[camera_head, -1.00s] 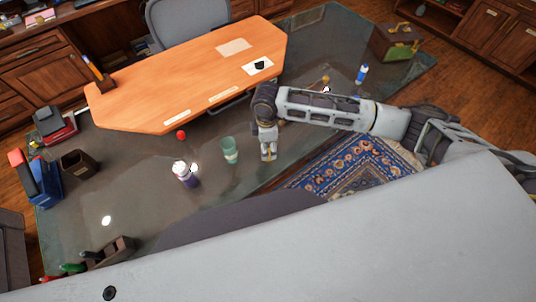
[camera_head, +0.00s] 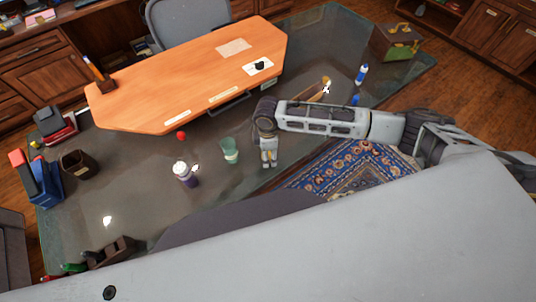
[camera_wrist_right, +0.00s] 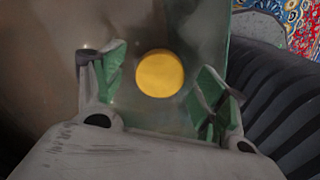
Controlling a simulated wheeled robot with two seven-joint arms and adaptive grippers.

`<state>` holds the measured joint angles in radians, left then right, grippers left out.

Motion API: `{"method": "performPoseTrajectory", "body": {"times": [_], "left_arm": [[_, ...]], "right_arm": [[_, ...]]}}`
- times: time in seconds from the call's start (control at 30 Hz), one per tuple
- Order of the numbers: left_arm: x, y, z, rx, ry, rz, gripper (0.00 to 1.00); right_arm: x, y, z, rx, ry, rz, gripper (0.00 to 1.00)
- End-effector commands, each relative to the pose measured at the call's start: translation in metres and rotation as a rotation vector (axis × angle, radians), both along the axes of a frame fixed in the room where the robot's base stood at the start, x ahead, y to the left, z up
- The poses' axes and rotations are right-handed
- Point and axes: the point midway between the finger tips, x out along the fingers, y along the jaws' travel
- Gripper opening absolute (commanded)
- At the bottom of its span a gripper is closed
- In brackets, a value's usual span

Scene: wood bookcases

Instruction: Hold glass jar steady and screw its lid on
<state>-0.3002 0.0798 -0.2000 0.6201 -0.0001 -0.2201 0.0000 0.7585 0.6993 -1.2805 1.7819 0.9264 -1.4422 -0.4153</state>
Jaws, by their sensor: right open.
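A translucent green, open-topped vessel (camera_head: 230,151), probably the glass jar, stands upright on the glass desk. My right gripper (camera_head: 269,163) points down just to its right, apart from it. In the right wrist view a round yellow disc (camera_wrist_right: 160,74), probably the lid, lies between the two green-padded fingers of the right gripper (camera_wrist_right: 165,85). The fingers are spread, with a gap on both sides of the disc. Whether the disc rests on the desk is hard to tell. My left gripper is not in view.
A purple jar with a white top (camera_head: 185,173) and a red ball (camera_head: 181,136) are left of the green vessel. An orange wooden board (camera_head: 190,80) lies behind. A patterned rug (camera_head: 350,168) is on the floor. Desk (camera_head: 140,180) between these is clear.

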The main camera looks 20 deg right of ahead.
Motion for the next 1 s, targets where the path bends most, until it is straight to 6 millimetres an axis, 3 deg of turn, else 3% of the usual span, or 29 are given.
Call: {"method": "performPoseTrajectory", "body": {"times": [0.5, 0.87, 1.0], "left_arm": [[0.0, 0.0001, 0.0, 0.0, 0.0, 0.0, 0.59], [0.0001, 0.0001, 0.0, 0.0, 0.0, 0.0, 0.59], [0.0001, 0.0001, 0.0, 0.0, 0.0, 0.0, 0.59]], "right_arm": [[0.0002, 0.0, -0.0023, 0.0, -0.001, 0.0, 0.72], [0.0002, 0.0, -0.0023, 0.0, -0.001, -0.001, 0.26], [0.0002, 0.0, -0.0022, 0.0, -0.001, -0.001, 0.26]]}}
